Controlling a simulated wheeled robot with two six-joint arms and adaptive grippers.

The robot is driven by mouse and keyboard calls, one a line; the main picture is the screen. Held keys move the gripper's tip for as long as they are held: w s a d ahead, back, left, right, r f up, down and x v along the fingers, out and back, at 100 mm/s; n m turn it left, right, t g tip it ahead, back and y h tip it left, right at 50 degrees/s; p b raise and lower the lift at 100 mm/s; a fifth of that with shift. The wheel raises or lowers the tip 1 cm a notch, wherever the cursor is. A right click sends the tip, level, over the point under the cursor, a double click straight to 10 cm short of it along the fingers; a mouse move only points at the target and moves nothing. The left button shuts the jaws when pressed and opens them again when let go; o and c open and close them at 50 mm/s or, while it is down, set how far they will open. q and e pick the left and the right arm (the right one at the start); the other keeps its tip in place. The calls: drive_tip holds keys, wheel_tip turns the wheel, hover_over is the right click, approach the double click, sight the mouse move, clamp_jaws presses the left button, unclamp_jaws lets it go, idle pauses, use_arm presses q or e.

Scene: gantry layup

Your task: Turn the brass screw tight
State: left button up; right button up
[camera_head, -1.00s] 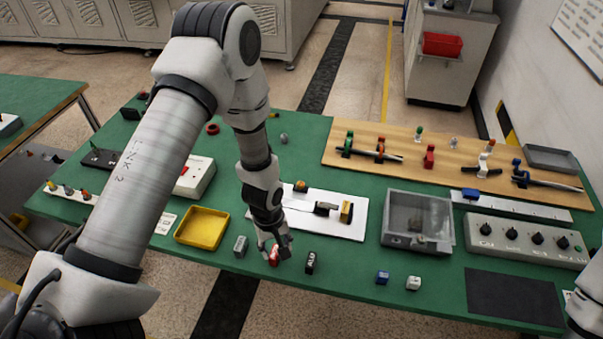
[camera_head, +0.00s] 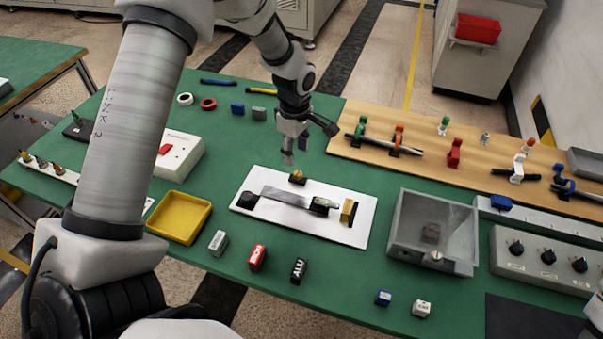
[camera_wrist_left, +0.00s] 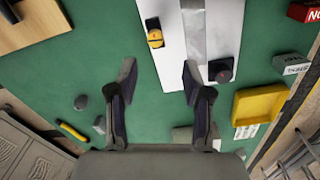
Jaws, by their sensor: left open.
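A white plate (camera_head: 353,235) lies on the green table and bears a flat grey metal bar (camera_head: 283,197). A small brass-coloured knob on a black base (camera_head: 297,177) stands at the plate's back edge; it also shows in the left wrist view (camera_wrist_left: 155,38). A brass-coloured block (camera_head: 348,212) stands near the plate's right end. I cannot tell for sure which brass piece is the screw. My left gripper (camera_head: 295,150) is open and empty, above the table just behind the brass knob. In the left wrist view its fingers (camera_wrist_left: 158,75) are spread apart. My right gripper is out of view.
A yellow tray (camera_head: 180,240) is left of the plate, and a grey bin (camera_head: 397,258) is right of it. Grey, red (camera_head: 257,257) and black small blocks stand in front. A wooden board (camera_head: 340,146) with coloured clamps lies behind right. Green table around the gripper is mostly clear.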

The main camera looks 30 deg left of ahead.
sight(298, 173)
use_arm(q)
drive_tip(key=f, duration=0.2)
drive_tip(key=f+p, duration=0.1)
drive_tip(key=f, duration=0.5)
drive_tip(key=shift+w+p, duration=0.3)
drive_tip(key=shift+w, duration=0.05)
drive_tip(key=shift+w+f, duration=0.15)
drive_tip(key=shift+f, duration=0.1)
clamp_jaws()
